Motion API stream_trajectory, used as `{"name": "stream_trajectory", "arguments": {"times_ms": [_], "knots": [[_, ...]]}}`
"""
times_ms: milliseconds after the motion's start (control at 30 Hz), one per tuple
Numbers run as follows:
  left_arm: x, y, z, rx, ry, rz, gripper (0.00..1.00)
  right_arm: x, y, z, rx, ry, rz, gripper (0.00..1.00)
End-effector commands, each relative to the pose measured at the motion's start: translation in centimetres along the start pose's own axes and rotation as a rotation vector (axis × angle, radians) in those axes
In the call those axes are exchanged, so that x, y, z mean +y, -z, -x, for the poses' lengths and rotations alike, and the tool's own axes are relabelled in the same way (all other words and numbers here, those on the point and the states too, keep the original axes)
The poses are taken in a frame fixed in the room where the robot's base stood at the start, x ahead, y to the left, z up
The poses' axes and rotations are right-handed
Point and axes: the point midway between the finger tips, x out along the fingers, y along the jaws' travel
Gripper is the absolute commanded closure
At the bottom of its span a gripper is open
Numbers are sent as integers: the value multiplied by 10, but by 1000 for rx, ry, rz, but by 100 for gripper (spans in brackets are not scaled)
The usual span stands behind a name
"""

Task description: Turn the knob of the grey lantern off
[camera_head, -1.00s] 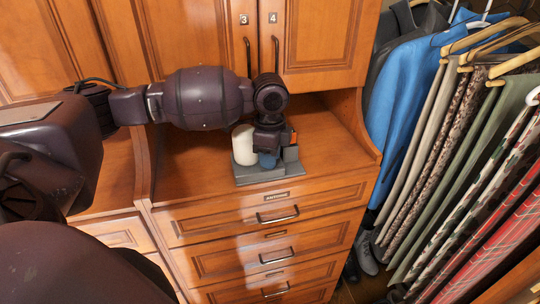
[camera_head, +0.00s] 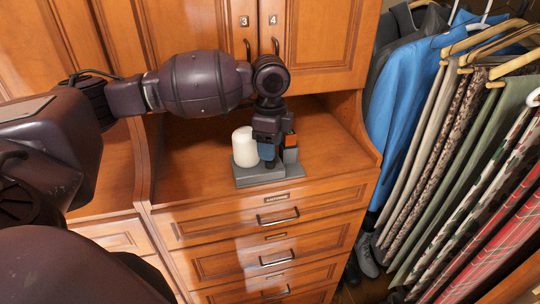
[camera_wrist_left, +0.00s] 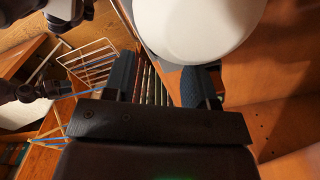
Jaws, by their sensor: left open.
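The grey lantern stands on the wooden counter, with a flat grey base (camera_head: 255,176) and a white rounded shade (camera_head: 245,146). The shade also fills the top of the left wrist view (camera_wrist_left: 200,25). My left gripper (camera_head: 267,155) points down from above, just right of the shade and over the base. In the left wrist view its two dark fingers (camera_wrist_left: 160,80) are apart, with nothing seen held between them. The knob cannot be made out; the gripper covers part of the lantern.
Cabinet doors (camera_head: 325,40) rise close behind the arm. Drawers with dark handles (camera_head: 278,218) lie below the counter edge. Clothes on hangers (camera_head: 405,100) fill the right side. The counter (camera_head: 325,145) is bare to the right of the lantern.

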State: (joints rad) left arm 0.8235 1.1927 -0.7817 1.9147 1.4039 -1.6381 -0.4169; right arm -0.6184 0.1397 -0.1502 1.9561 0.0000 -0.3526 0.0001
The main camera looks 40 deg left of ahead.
Motion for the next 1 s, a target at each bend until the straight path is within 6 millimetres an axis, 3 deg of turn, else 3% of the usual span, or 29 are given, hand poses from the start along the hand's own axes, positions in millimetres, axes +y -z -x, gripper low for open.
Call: {"name": "stream_trajectory", "arguments": {"times_ms": [200,400,1000], "knots": [[0,0,39,0,2,1,48,0,0,-2,5,0,0,48],[0,0,61,0,1,2,48,0,2,-2,9,0,1,48],[0,0,68,-1,0,1,48,0,0,-3,6,0,1,48]]}}
